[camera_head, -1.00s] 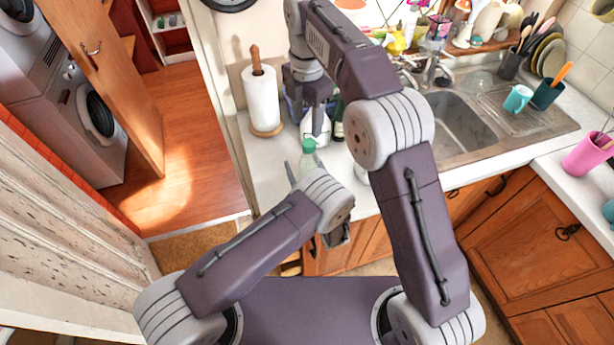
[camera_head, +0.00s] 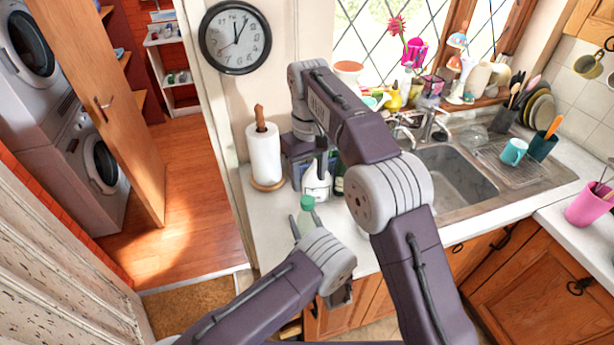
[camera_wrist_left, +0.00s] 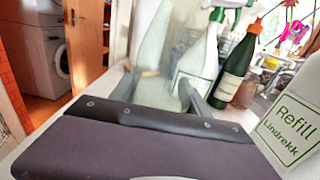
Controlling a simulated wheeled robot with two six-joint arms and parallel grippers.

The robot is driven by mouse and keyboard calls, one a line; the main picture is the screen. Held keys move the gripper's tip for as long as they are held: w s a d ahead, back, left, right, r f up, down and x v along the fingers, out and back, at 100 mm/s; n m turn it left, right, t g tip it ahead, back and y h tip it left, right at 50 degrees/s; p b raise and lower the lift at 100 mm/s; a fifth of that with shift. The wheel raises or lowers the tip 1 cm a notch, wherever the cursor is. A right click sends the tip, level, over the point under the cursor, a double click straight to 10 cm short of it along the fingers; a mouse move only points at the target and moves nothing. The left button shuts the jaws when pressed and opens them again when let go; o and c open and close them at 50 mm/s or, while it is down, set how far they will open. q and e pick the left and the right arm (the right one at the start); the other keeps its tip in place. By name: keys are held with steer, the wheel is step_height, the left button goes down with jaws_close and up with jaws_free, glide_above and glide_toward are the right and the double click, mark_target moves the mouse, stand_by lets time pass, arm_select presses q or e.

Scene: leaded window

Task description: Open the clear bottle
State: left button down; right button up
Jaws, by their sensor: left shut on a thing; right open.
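The clear bottle with a green cap (camera_head: 307,202) stands near the counter's front left part in the head view. My left gripper (camera_head: 305,222) is shut on it. In the left wrist view the clear bottle's see-through body (camera_wrist_left: 168,78) shows between the fingers, with its top out of frame. The green cap sits on top in the head view. My right gripper (camera_head: 311,166) is open and empty. It hangs behind and above the cap, in front of a white spray bottle (camera_head: 317,186), apart from the clear bottle.
A dark green bottle (camera_wrist_left: 235,68) and a white refill bottle (camera_wrist_left: 287,122) stand close by to the right in the left wrist view. A paper towel roll (camera_head: 263,155) is left of my right gripper. The sink (camera_head: 455,180) lies to the right.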

mark_target(307, 200)
steer(key=m, duration=1.3)
steer(key=shift+w+m, duration=0.1)
steer(key=shift+m, duration=0.2)
steer(key=m, duration=0.6)
steer(key=shift+m, duration=0.4)
steer(key=m, duration=0.5)
steer(key=shift+a, duration=0.1)
steer(key=m, duration=0.4)
steer(key=shift+w, duration=0.1)
step_height(307, 200, down, 8)
steer(key=shift+f, duration=0.1)
jaws_close()
